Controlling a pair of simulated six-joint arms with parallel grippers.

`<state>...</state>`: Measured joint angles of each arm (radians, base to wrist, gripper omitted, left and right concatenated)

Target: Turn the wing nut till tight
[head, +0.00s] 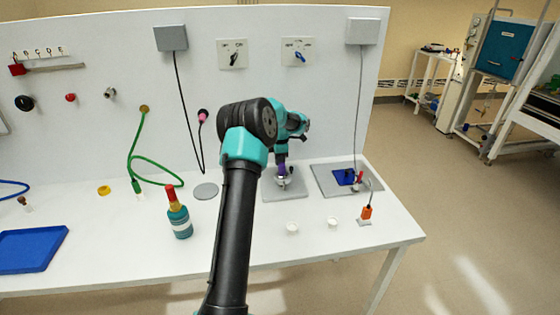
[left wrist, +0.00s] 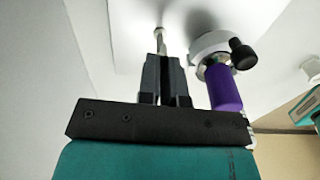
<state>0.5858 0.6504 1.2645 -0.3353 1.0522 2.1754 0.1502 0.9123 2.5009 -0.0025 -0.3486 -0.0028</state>
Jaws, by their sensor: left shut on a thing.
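My left gripper (left wrist: 163,62) shows in the left wrist view, its two dark fingers close together on a small metal piece (left wrist: 160,42) at their tips. This piece seems to be the wing nut on its stud; its wings are not clear. A purple handle (left wrist: 225,90) with a pale round collar and a black knob (left wrist: 242,53) stands just right of the fingers. In the head view my left arm reaches over the bench to a grey plate (head: 290,194) with the purple handle (head: 281,160) above it. My wrist hides the fingertips there. My right gripper is not in view.
A teal bottle with a red top (head: 179,216) stands left of my arm. Two small white cups (head: 292,229) (head: 332,224) and an orange item (head: 366,215) are to the right. A second grey plate (head: 325,178) carries a blue piece. A blue tray (head: 30,250) lies far left.

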